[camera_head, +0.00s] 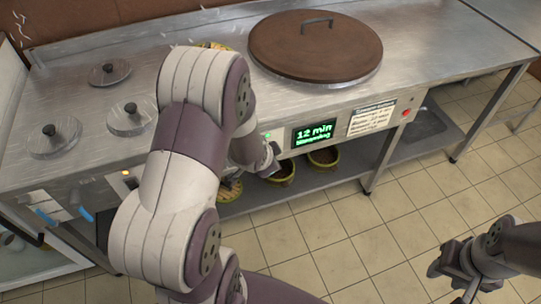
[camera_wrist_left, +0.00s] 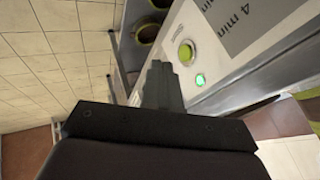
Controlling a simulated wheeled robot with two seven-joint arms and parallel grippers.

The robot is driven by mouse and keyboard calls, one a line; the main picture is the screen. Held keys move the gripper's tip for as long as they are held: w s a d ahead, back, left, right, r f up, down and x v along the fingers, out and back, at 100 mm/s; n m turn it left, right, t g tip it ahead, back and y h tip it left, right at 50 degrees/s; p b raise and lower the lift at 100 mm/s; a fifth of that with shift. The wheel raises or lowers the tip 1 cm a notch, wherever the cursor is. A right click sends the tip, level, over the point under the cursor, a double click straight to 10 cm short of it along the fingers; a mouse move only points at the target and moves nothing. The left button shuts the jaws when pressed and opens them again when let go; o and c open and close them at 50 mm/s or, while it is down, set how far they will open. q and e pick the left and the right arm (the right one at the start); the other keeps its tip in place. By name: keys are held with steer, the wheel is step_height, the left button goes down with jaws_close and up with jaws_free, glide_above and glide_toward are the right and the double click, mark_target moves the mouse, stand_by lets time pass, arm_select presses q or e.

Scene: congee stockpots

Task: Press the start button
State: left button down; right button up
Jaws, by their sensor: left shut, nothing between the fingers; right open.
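The small print near the button is too blurred to read. My left gripper (camera_wrist_left: 157,66) is shut and empty, its tips close to the button; I cannot tell whether they touch the panel. In the head view my left arm hides the button, and the left gripper (camera_head: 267,163) shows only partly, below the panel's green light (camera_head: 267,136). My right gripper (camera_head: 449,268) is open and empty over the floor at lower right.
A display (camera_head: 313,133) reads 12 min, with a label card (camera_head: 371,117) and a red button (camera_head: 406,113) to its right. A large brown lid (camera_head: 315,50) and several small metal lids lie on the counter (camera_head: 205,22). Bowls (camera_head: 323,157) stand on the lower shelf.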

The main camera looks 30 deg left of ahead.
arm_select(q)
steer(key=p+v, duration=0.1)
steer(key=v, duration=0.4)
steer(key=shift+s+r, duration=0.3)
stand_by(0.4)
steer(key=s+d+r+n+g+h, duration=0.1)
steer(key=s+d+r+n+g, duration=0.3)
steer(key=s+d+n+g, duration=0.45)
step_height(320, 180, up, 21)
steer(key=m+t+p, duration=0.1)
steer(key=t+p, duration=0.1)
steer(key=p, duration=1.8)
steer(key=shift+s+d+m+t+p, duration=0.2)
steer(key=shift+s+m+t+p, duration=0.15)
steer(key=shift+p, duration=0.05)
